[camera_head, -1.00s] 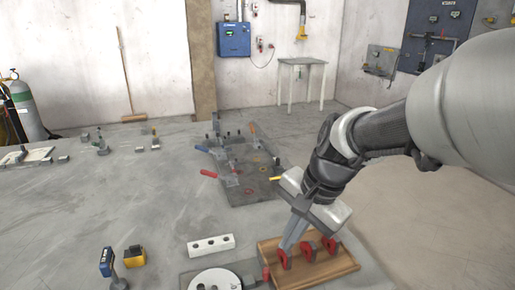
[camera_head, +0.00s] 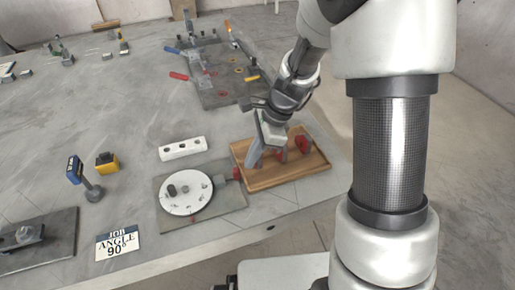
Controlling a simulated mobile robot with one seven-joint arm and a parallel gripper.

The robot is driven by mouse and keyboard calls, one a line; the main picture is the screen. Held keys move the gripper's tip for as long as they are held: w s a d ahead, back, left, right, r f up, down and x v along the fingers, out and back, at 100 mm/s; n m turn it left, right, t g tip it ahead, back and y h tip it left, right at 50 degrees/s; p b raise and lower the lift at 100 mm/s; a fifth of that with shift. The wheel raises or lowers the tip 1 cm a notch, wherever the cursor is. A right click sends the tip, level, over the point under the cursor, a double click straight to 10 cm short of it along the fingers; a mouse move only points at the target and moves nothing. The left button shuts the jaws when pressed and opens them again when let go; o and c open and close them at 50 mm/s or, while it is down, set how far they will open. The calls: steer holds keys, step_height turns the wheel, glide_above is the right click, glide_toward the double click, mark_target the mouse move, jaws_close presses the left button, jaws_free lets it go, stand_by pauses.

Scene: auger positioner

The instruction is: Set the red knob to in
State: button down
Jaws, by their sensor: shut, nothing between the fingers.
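The red knob (camera_head: 236,174) sticks out from the right side of the positioner, beside the left wall of the wooden tray. The positioner has a white round disc (camera_head: 185,202) on a grey base plate (camera_head: 232,207). My gripper (camera_head: 254,163) is shut and empty. It points down over the left part of the tray, a little right of the red knob and apart from it in the picture. The gripper's height above the tray is hard to tell. Whether the knob is in or out cannot be read at this size.
The wooden tray (camera_head: 265,180) holds red-and-grey clamps (camera_head: 303,145). A white block with holes (camera_head: 183,149) stands behind the disc. A blue gauge (camera_head: 74,169), a yellow device (camera_head: 107,163) and a "JOB ANGLE 90°" card (camera_head: 115,242) are to the left. A fixture plate (camera_head: 222,97) lies behind.

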mark_target(237, 170)
steer(key=shift+x, duration=1.3)
steer(key=shift+s+a, duration=0.2)
steer(key=shift+a, duration=0.4)
steer(key=shift+s+a, duration=0.15)
steer(key=shift+a, duration=0.4)
steer(key=shift+a+r+p, duration=0.1)
steer(key=shift+p, duration=0.2)
steer(key=shift+r+p, duration=0.45)
steer(key=shift+r, duration=0.05)
steer(key=d+p+v, duration=0.1)
steer(key=p+v, duration=0.6)
steer(key=v, duration=0.2)
